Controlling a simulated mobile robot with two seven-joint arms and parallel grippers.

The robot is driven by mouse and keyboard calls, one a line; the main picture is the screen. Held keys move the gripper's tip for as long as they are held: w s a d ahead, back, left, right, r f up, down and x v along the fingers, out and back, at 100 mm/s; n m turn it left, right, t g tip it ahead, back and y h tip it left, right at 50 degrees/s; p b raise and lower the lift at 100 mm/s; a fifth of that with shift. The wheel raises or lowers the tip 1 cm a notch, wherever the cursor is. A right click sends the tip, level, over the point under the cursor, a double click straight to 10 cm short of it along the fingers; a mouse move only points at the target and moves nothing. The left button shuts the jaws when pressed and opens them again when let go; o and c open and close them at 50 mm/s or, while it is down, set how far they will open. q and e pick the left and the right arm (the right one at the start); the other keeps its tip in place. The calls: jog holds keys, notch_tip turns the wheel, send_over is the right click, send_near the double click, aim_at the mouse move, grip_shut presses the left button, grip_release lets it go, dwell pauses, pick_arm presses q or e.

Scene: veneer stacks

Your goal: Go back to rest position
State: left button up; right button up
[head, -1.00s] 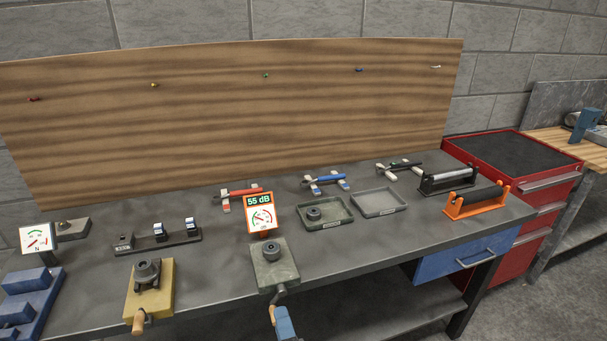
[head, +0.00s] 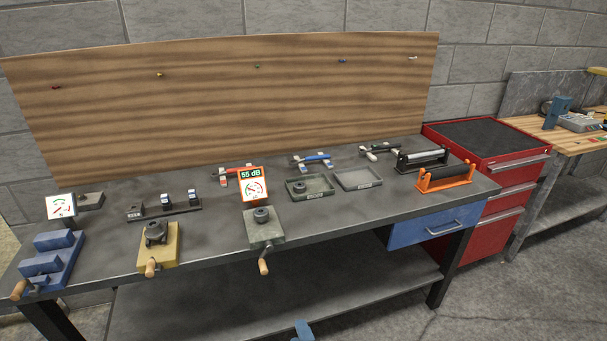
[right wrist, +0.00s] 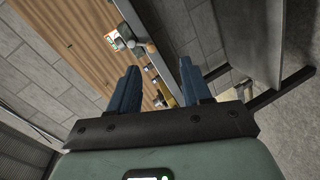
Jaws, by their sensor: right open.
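My right gripper (right wrist: 157,88) shows in the right wrist view with its two blue fingers apart and nothing between them. In the head view a small blue tip (head: 303,331), likely of the same gripper, shows at the bottom edge, below and apart from the workbench (head: 220,218). My left gripper is not in view. The grey vise block (head: 265,228) with its wooden-handled crank (head: 263,266) stands at the bench front, untouched. A display (head: 254,187) reading 55 dB stands behind it.
A yellow vise block (head: 159,257) and blue stepped blocks (head: 50,262) stand to the left. Two trays (head: 359,179) and an orange roller stand (head: 445,178) sit to the right. A red cabinet (head: 490,175) adjoins the bench. Floor in front is clear at right.

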jog(key=s+d+f+m+g+h+p, duration=0.1)
jog(key=s+d+f+m+g, duration=0.35)
jog(key=f, duration=0.55)
jog(key=s+d+f+m+g+h+p, duration=0.1)
jog(key=s+d+f+m+g, duration=0.4)
jog(key=f, duration=0.5)
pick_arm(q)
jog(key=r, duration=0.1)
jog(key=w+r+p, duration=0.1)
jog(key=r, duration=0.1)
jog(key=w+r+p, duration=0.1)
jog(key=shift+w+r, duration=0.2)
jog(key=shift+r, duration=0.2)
pick_arm(e)
jog(key=s+d+f+m+g, duration=0.1)
jog(key=s+f+m+g, duration=0.2)
jog(key=s+m, duration=0.3)
jog(key=s+d+f+m+g+y, duration=0.1)
jog(key=s+d+f+m+g, duration=0.1)
jog(key=s+m, duration=0.4)
jog(key=s+f+g, duration=0.1)
jog(key=s, duration=0.4)
jog(key=shift+s+d+f, duration=0.25)
jog(key=shift+s, duration=0.15)
jog(key=shift+m, duration=0.25)
